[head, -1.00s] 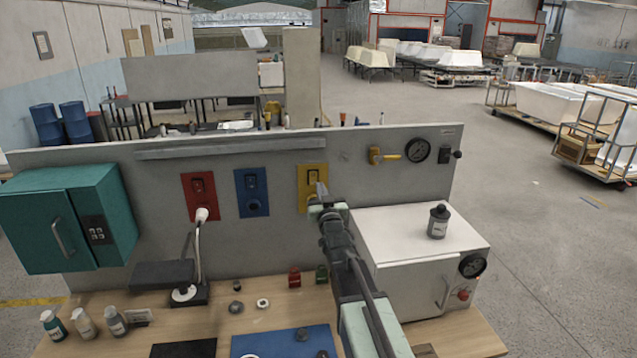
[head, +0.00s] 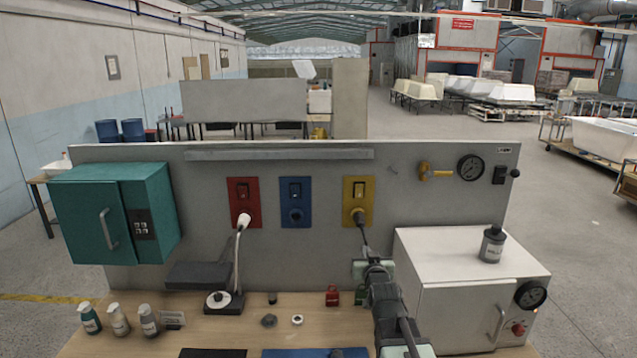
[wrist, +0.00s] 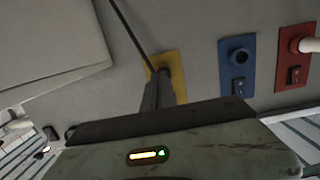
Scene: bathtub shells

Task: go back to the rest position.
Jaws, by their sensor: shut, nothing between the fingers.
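My gripper (head: 361,224) is in front of the lower part of the yellow switch panel (head: 349,188) on the grey backboard. Its fingers are shut and hold nothing. In the wrist view the closed fingers (wrist: 157,88) overlap the yellow panel (wrist: 174,64), so the gap to it cannot be judged. A thin dark line (wrist: 130,33) runs from near the fingertips to the top of the wrist view; I cannot tell what it is. The yellow panel's socket is partly hidden behind the fingers.
The blue panel (head: 296,190) and red panel (head: 237,188), with a white plug (head: 244,220), are to the left. A white cabinet (head: 420,255) stands close right of my arm, with a dark bottle (head: 492,245) on top. A teal box (head: 90,215) hangs at left.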

